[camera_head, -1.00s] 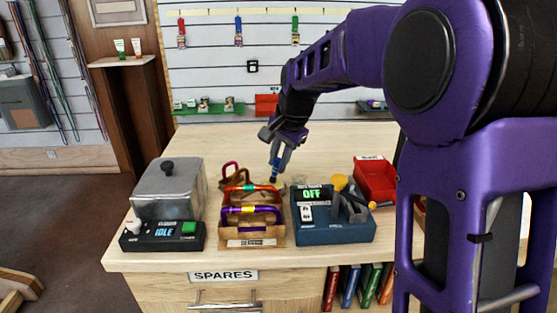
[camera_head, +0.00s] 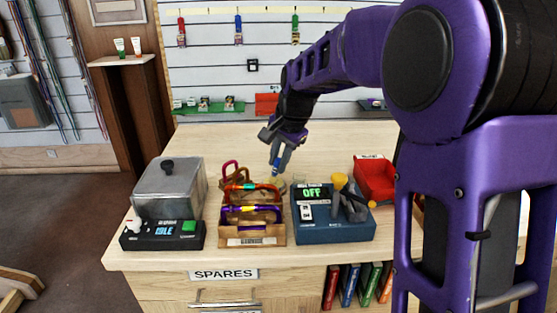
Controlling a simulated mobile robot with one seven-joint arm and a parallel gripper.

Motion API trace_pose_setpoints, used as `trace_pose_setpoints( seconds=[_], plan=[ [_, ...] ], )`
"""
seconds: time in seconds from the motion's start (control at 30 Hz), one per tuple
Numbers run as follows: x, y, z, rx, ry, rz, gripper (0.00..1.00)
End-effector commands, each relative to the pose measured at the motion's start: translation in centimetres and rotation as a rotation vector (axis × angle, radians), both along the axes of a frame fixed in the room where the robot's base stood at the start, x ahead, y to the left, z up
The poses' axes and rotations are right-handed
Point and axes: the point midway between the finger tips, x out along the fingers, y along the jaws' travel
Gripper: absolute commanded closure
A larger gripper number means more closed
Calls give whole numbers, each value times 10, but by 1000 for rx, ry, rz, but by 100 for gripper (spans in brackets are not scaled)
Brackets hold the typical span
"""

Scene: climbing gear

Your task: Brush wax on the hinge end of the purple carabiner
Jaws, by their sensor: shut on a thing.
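The purple carabiner (camera_head: 232,209) with a yellow band stands at the front of a wooden rack (camera_head: 254,241) on the bench. An orange carabiner (camera_head: 232,187) with a teal band stands behind it, and a crimson one (camera_head: 229,167) is at the back left. My gripper (camera_head: 277,153) is behind the rack, pointing down, apart from the purple carabiner. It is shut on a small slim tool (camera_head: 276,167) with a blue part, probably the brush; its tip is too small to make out.
A metal-lidded box (camera_head: 168,186) with a black control panel reading IDLE (camera_head: 163,236) stands left of the rack. A blue device reading OFF (camera_head: 334,229) stands close on the right, with a red bin (camera_head: 375,180) behind it. The bench behind is clear.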

Motion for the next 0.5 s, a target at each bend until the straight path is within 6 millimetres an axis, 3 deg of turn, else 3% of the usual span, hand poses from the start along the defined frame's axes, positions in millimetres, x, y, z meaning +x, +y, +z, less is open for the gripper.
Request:
trace_pose_setpoints(
  seconds=[0.5],
  plan=[
    [-1,0,2,0,4,1,100]
  ],
)
